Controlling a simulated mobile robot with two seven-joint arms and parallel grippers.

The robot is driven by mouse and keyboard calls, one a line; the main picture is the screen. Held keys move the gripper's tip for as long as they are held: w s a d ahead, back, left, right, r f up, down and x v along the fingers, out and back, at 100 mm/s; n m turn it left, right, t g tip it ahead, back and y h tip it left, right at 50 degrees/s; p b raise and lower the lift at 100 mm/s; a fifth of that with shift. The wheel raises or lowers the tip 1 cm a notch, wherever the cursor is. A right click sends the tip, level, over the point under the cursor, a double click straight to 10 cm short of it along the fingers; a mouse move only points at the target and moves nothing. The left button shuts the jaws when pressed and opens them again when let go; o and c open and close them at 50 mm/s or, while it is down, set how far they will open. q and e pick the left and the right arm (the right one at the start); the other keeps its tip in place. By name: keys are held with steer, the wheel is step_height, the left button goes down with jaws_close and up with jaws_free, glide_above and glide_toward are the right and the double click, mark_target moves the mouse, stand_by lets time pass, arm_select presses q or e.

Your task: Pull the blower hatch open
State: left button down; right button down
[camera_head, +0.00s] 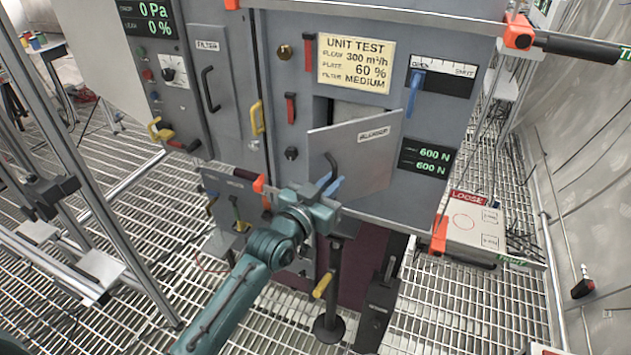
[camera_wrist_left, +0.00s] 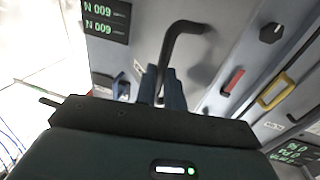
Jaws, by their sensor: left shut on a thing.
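The blower hatch (camera_head: 365,155) is a grey panel with a small label on the front of the grey cabinet (camera_head: 450,185). It stands at an angle out from the cabinet face, and part of an opening (camera_head: 345,110) shows above it. Its black bent handle (camera_head: 331,165) is at its left side. My left gripper (camera_head: 328,187) is shut on the lower part of this handle. In the left wrist view the handle (camera_wrist_left: 180,38) runs down between the two fingers (camera_wrist_left: 163,85) of my gripper. My right gripper is not in view.
A blue lever (camera_head: 415,92) and a green display (camera_head: 427,158) are right of the hatch. A filter door with a black handle (camera_head: 209,88) is to the left. A black post (camera_head: 329,318) stands below my gripper. A white box (camera_head: 470,225) is at the right. Grating covers the floor.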

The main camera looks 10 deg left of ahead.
arm_select(q)
steer(key=shift+s+d+r, duration=0.15)
steer(key=shift+d+r, duration=0.2)
steer(key=shift+d, duration=0.25)
steer(key=c, duration=1.5)
jaws_free()
steer(key=shift+d+f, duration=0.1)
steer(key=shift+f, duration=0.15)
steer(key=shift+a+f, duration=0.1)
steer(key=shift+a, duration=0.15)
steer(key=b+v, duration=0.1)
steer(key=v, duration=1.2)
